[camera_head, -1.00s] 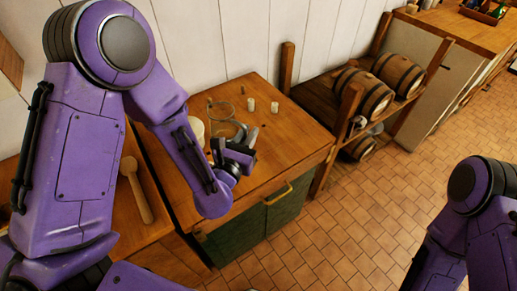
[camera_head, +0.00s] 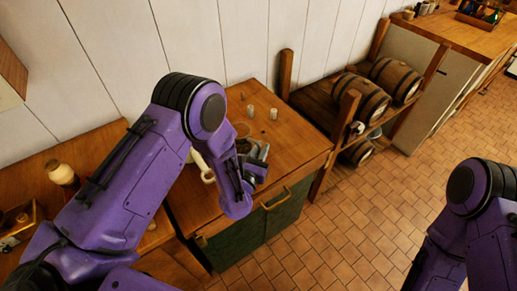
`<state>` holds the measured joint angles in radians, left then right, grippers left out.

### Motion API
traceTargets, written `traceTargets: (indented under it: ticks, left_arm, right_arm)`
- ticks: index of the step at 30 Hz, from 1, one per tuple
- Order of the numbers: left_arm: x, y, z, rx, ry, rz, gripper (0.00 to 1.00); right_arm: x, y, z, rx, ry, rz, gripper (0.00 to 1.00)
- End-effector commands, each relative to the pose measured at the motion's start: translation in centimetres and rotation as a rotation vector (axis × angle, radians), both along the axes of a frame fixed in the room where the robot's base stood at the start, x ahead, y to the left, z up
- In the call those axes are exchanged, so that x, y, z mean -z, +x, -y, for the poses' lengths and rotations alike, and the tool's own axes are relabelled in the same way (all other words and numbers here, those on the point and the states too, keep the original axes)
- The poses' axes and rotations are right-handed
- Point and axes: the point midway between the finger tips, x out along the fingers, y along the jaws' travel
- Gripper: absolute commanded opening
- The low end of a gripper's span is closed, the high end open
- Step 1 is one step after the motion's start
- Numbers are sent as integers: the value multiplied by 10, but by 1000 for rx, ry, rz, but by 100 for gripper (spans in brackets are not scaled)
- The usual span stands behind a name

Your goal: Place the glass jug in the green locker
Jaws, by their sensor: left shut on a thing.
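The green locker (camera_head: 286,216) is the dark green front under the wooden counter, with a brass handle (camera_head: 275,199) along its top. It looks closed. My left gripper (camera_head: 256,163) is over the counter's front part, above the locker. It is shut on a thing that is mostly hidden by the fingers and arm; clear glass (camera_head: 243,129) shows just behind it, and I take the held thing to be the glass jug. Its outline is too small to make out fully. My right arm shows at the lower right, but its gripper is out of view.
Two small pale cups (camera_head: 250,111) stand on the counter behind the gripper. A white vessel (camera_head: 204,168) is beside my left arm. Barrels (camera_head: 362,98) lie on a wooden rack to the right. The tiled floor (camera_head: 350,225) in front is clear.

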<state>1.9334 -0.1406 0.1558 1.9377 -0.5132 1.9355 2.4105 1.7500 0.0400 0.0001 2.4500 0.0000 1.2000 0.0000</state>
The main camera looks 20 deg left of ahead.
Motion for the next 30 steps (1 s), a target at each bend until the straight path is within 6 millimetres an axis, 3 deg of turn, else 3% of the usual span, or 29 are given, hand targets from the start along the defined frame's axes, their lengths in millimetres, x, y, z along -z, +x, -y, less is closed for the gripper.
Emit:
traceTargets:
  ticks: [1, 2, 4, 14, 17, 24, 30]
  left_arm:
    - [3, 0, 0, -1, 0, 2, 0]
    - [3, 0, 0, -1, -1, 0, 19]
    - [2, 0, 0, 0, 0, 0, 41]
    - [-4, 0, 0, 0, 1, 0, 41]
    - [2, -16, -1, 2, 0, -3, 41]
    - [4, -78, -5, 4, 1, -3, 41]
    - [2, -113, -8, 2, 1, -2, 41]
  right_arm:
    - [3, 0, 0, 0, 0, 0, 0]
    - [3, 0, 0, 0, 0, 0, 0]
    - [2, 0, 0, 0, 0, 0, 0]
    - [-4, 0, 0, 0, 0, 0, 0]
    - [7, 0, 0, 0, 0, 0, 0]
    - [31, 0, 0, 0, 0, 0, 0]
    - [42, 0, 0, 0, 0, 0, 0]
